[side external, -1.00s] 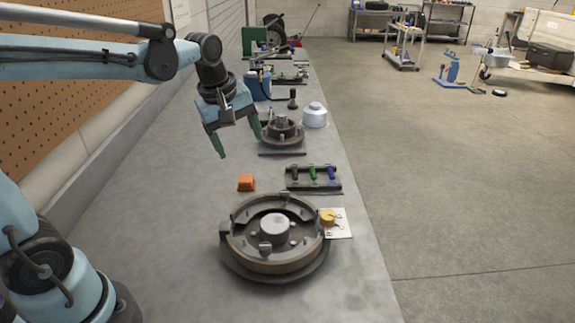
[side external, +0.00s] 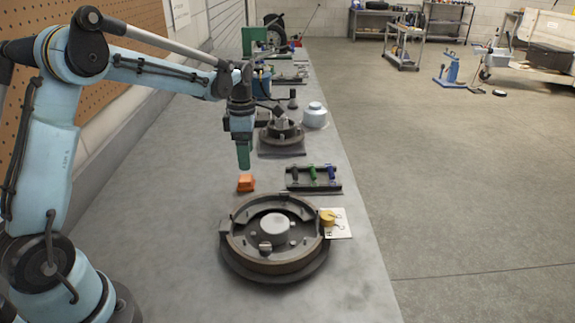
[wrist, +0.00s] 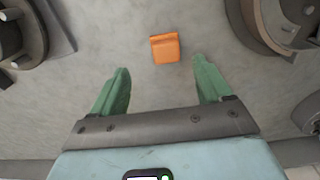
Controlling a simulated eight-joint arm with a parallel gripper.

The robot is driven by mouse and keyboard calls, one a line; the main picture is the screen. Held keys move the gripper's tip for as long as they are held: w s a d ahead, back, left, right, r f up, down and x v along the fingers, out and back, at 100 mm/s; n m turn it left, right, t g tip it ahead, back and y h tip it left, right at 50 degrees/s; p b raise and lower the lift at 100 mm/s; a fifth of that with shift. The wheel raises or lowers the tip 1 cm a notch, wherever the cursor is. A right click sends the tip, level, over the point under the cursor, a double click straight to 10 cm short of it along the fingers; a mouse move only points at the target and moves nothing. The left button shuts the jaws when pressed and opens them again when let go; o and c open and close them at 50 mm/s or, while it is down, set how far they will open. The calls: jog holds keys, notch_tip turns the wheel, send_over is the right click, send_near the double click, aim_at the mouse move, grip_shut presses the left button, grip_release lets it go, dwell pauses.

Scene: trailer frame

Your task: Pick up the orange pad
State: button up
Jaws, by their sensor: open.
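The orange pad (side external: 246,183) is a small block lying on the grey bench, left of the tool rack and behind the big round drum. In the wrist view the orange pad (wrist: 166,47) lies just beyond the fingertips, roughly between their lines. My gripper (side external: 244,158) points down above the pad with its green fingers, apart from it. In the wrist view my gripper (wrist: 160,72) has its fingers spread wide with nothing between them.
A large round brake drum (side external: 274,238) stands in front of the pad. A small rack with coloured-handled tools (side external: 313,177) is to its right. A second hub assembly (side external: 281,136) sits behind. The bench left of the pad is clear.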

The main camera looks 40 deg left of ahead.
aim_at(246, 178)
notch_tip(246, 178, down, 2)
jog(key=shift+f, duration=0.15)
jog(key=shift+s+d+f, duration=0.1)
jog(key=shift+s+f, duration=0.05)
jog(key=shift+f, duration=0.7)
jog(key=shift+s+a+f, duration=0.1)
jog(key=shift+s+f, duration=0.1)
jog(key=shift+f, duration=0.7)
jog(key=shift+s+d+f, duration=0.1)
jog(key=shift+s+f, duration=0.05)
jog(key=shift+f, duration=0.7)
jog(key=c, duration=1.2)
jog(key=shift+r, duration=0.1)
